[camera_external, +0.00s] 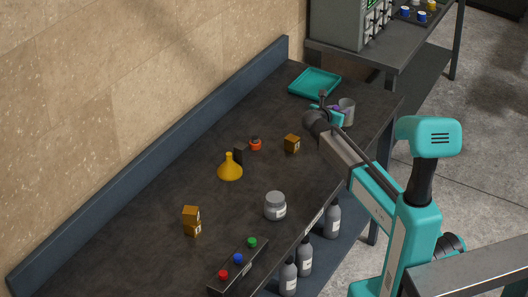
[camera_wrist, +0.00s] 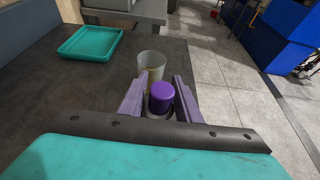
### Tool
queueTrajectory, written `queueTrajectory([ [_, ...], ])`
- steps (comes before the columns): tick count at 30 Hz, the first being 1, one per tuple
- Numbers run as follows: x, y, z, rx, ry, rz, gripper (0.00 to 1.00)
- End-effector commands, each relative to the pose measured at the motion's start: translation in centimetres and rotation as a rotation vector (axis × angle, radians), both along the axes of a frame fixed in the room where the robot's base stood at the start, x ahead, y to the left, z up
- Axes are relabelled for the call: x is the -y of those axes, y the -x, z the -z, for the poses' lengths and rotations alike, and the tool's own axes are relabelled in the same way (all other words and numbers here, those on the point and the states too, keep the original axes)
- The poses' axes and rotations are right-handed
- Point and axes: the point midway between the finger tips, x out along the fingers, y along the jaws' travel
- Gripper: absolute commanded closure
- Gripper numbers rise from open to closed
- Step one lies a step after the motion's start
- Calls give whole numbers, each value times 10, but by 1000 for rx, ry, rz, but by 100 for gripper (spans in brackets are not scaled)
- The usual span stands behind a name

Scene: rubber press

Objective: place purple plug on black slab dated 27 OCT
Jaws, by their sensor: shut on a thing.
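The purple plug (camera_wrist: 161,97) is held between the two purple fingers of my gripper (camera_wrist: 159,92) in the wrist view. Its rounded top shows; its lower end is hidden. In the external view my gripper (camera_external: 333,112) is over the right far part of the dark table, beside the grey cup.
The grey cup (camera_external: 348,112) is close to my gripper, and a teal tray (camera_external: 315,83) lies behind it. The yellow funnel (camera_external: 230,170), a grey jar (camera_external: 275,206), an orange-red item (camera_external: 255,144) and brown blocks (camera_external: 292,143) stand on the table. Free tabletop lies between them.

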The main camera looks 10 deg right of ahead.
Motion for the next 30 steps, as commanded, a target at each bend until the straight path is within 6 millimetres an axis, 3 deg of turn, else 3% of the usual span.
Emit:
queueTrajectory([
  [8, 0, 0, 2, -1, 1, 0, 93],
  [21, 0, 0, 34, -1, 1, 0, 93],
  [30, 0, 0, 35, 0, 0, 0, 93],
])
